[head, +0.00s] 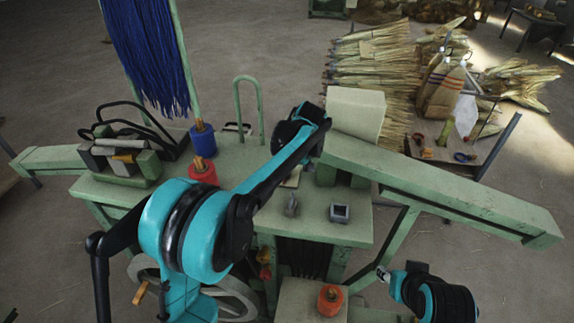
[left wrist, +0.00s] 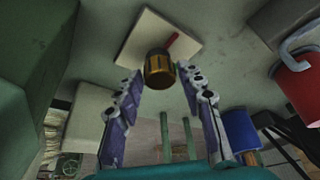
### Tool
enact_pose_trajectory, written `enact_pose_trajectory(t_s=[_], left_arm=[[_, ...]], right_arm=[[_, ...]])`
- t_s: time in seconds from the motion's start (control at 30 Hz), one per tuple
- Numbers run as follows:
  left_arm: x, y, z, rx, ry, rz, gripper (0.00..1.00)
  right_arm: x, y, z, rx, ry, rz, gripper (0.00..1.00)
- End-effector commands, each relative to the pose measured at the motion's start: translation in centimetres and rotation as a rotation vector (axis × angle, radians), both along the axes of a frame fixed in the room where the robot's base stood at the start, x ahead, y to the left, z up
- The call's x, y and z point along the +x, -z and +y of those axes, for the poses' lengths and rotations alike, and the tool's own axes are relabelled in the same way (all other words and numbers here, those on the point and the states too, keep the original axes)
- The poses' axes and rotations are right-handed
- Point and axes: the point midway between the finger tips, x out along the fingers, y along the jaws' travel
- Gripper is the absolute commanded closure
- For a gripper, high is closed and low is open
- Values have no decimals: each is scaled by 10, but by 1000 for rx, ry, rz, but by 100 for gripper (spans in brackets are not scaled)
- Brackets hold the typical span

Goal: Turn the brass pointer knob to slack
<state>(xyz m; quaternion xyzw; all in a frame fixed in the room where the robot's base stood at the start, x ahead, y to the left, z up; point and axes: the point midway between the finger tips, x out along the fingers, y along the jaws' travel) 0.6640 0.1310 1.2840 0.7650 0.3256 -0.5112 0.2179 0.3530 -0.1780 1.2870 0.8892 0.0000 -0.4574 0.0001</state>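The brass knob (left wrist: 160,68) shows in the left wrist view, with a red pointer (left wrist: 172,41) reaching to the upper right from it. It stands on a cream square plate (left wrist: 138,38); no markings on it are legible. My left gripper (left wrist: 160,76) is open, with one finger on each side of the knob's near end. A gap shows at both sides, though depth is hard to judge. In the head view my left arm hides the knob and gripper; part of the cream plate (head: 292,178) shows. My right gripper (head: 383,273) is low at the right, small and partly seen.
The green bench (head: 350,222) carries a grey square socket (head: 340,212), a small grey fitting (head: 291,204), a blue spool (head: 203,140) and a red one (head: 202,171). A cream block (head: 355,113) stands behind. An orange-red knob (head: 330,299) is at the front.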

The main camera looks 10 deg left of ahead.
Motion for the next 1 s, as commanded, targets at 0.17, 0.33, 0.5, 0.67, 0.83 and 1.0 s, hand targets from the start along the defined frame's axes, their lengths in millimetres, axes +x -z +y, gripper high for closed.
enact_pose_trajectory(t_s=[0.17, 0.33, 0.5, 0.67, 0.83, 1.0], left_arm=[[0, 0, 0, 0, 1, 0, 49], [0, -1, 0, 0, 1, 0, 49], [-6, -19, -6, 1, 2, 1, 49], [-15, -52, -16, 0, 3, 0, 49], [-24, -84, -26, 0, 2, 0, 49], [-30, -105, -32, 1, 2, 1, 49]], right_arm=[[0, 0, 0, 0, 0, 0, 60], [0, 0, 0, 0, 0, 0, 60], [0, 0, 0, 0, 0, 0, 60], [0, 0, 0, 0, 0, 0, 60], [0, 0, 0, 0, 0, 0, 60], [0, 0, 0, 0, 0, 0, 60]])
